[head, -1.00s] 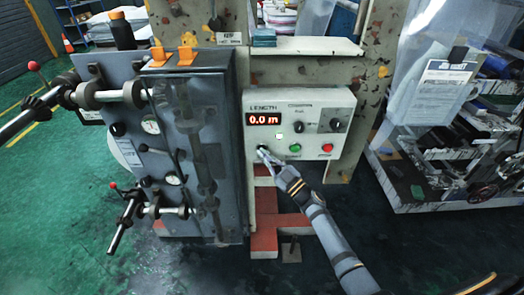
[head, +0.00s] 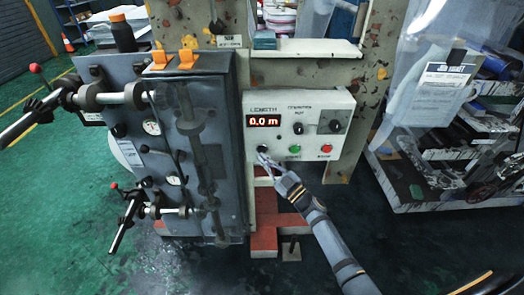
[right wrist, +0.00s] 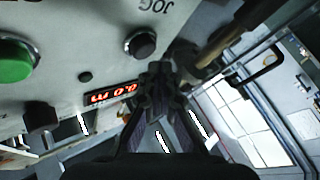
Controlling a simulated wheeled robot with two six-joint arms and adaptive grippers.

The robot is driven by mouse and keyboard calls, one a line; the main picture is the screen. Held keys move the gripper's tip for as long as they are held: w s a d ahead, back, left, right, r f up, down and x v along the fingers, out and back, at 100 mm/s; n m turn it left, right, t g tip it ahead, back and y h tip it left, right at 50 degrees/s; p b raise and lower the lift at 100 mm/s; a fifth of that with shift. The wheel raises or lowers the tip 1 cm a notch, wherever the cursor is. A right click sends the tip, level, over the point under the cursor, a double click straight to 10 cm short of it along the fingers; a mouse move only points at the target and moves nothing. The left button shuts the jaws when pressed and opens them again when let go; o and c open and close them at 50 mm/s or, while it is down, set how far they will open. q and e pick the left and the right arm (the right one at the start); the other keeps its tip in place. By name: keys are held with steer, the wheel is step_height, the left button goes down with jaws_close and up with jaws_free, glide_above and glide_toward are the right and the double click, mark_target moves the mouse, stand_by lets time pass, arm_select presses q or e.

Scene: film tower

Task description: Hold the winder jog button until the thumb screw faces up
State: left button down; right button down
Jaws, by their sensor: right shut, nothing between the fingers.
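The winder control panel (head: 300,108) reads 0.0 m on its red display (head: 264,120). The black jog button (head: 262,149) is at its lower left; in the right wrist view the button (right wrist: 140,45) stands beside the word JOG. My right gripper (head: 266,160) is shut and empty, its tips just below the button in the head view. In the right wrist view the gripper (right wrist: 160,80) partly overlaps the panel; I cannot tell whether it touches the button. The winder shafts (head: 110,95) are on the left machine. I cannot make out the thumb screw. My left gripper is not in view.
A green button (head: 294,149) and a red button (head: 327,150) sit to the right of the jog button. The grey machine cabinet (head: 215,150) stands left of the panel. A red base (head: 263,238) lies below. A cart (head: 450,190) stands at right.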

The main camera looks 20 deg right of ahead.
steer(key=s+p, duration=0.1)
steer(key=s, duration=0.1)
steer(key=s+a+p, duration=0.1)
steer(key=s, duration=0.1)
steer(key=shift+s+a, duration=0.2)
steer(key=shift+s, duration=0.2)
stand_by(0.4)
steer(key=s+d+f+m+g+h, duration=0.3)
steer(key=s+f, duration=0.2)
steer(key=f, duration=0.6)
steer(key=s+d+f+m+g+h, duration=0.2)
steer(key=s+d+f+h, duration=0.15)
steer(key=f, duration=0.85)
steer(key=s+d+f+m+g+h, duration=0.3)
steer(key=s+f, duration=0.2)
steer(key=f, duration=0.6)
steer(key=s+f+m+g, duration=0.1)
steer(key=s+f+g, duration=0.2)
steer(key=s, duration=0.7)
steer(key=s+d+f+g, duration=0.1)
steer(key=s+f+g, duration=0.2)
steer(key=s+f, duration=0.4)
steer(key=s+f+m+g+h+p, duration=0.1)
steer(key=s+f+g, duration=0.2)
steer(key=s, duration=1.2)
step_height(320, 180, down, 3)
steer(key=shift+d+f+m+g, duration=0.1)
steer(key=shift+d+m+g, duration=0.05)
steer(key=shift+m+g, duration=0.2)
